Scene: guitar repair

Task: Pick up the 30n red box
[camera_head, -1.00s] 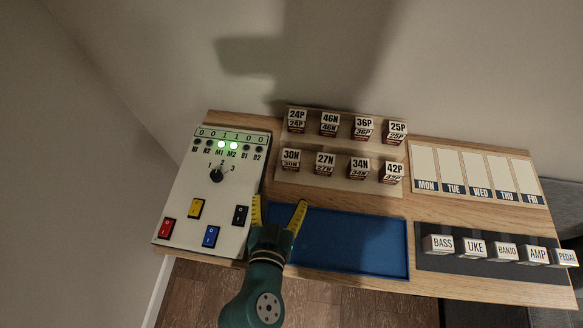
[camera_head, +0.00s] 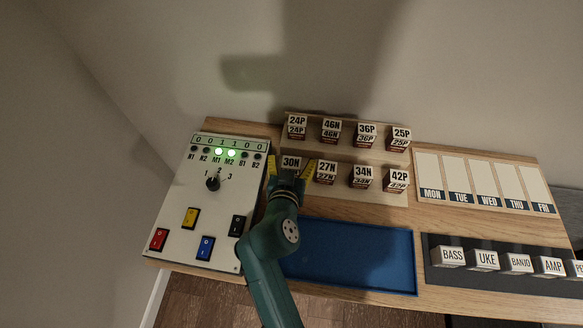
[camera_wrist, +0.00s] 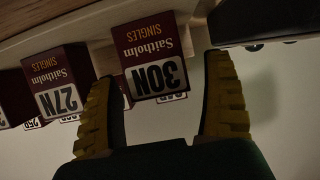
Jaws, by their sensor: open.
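The 30N box (camera_head: 291,163) stands at the left end of the lower row on the stepped rack. In the wrist view the 30N box (camera_wrist: 154,60) appears upside down, dark red with a white 30N label and the words "Saitholm Singles". My gripper (camera_head: 292,170) is open, with one yellow finger at each side of the 30N box. In the wrist view the open gripper (camera_wrist: 165,105) has its fingertips near the box's sides, and gaps show between them and the box. The lower part of the box is hidden by my gripper in the head view.
The 27N box (camera_head: 326,172) stands close to the right of my gripper. The white switch panel (camera_head: 182,172) is close on the left. The upper row holds several boxes behind, including 24P (camera_head: 297,126). An empty blue tray (camera_head: 350,255) lies in front.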

